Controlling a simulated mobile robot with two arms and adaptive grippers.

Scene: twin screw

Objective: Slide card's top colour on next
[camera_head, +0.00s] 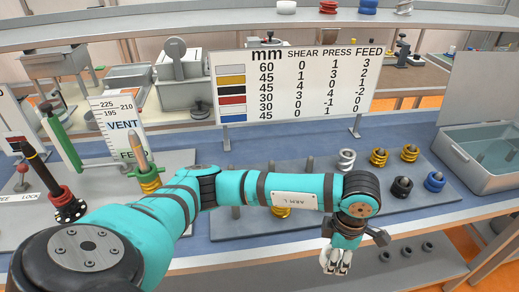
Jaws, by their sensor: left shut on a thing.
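The card (300,84) stands upright at the back of the blue bench, and its top colour strip (231,71) is pale white. A pale, coiled spacer (346,160) sits on a peg at the back of the rack. My left gripper (335,266) points down in front of the bench's front edge. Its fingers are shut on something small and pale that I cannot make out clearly. An upright spindle (140,152) at left bears a yellow spacer (150,182). My right gripper is not in view.
Yellow (379,157), black (401,187) and blue (434,181) spacers sit on rack pegs at right. My left arm crosses the bench and hides part of the rack. A grey bin (480,186) stands at far right. A red-and-black post (66,205) stands at far left.

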